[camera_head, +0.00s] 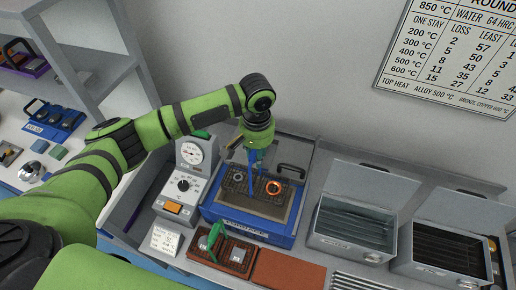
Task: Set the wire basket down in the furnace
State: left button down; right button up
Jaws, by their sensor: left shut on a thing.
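The furnace (248,227) is a blue box in the middle of the bench, with its grey lid raised behind it. The wire basket (260,189) is a dark mesh tray seen over the furnace's pale opening. Whether the basket touches the furnace floor cannot be told. My right gripper is not in view.
A dial gauge (192,153) and a control box (181,190) stand left of the furnace. A dark red rack (236,256) with a green item is in front. Two open-lidded grey tanks (352,226) (440,254) stand to the right. A wall chart (455,50) hangs behind.

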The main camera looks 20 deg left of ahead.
pick_arm(q)
jog(key=shift+f, duration=0.65)
jog(key=b, duration=1)
send_over(257, 185)
notch_tip(257, 185, down, 8)
jog(key=shift+w+r, duration=0.15)
jog(key=shift+r, duration=0.1)
notch_tip(257, 185, down, 3)
jog(key=shift+r, duration=0.1)
jog(key=shift+f, duration=0.75)
jog(key=c, duration=0.8)
grip_release()
jog(key=shift+c, duration=0.2)
jog(key=shift+f, duration=0.15)
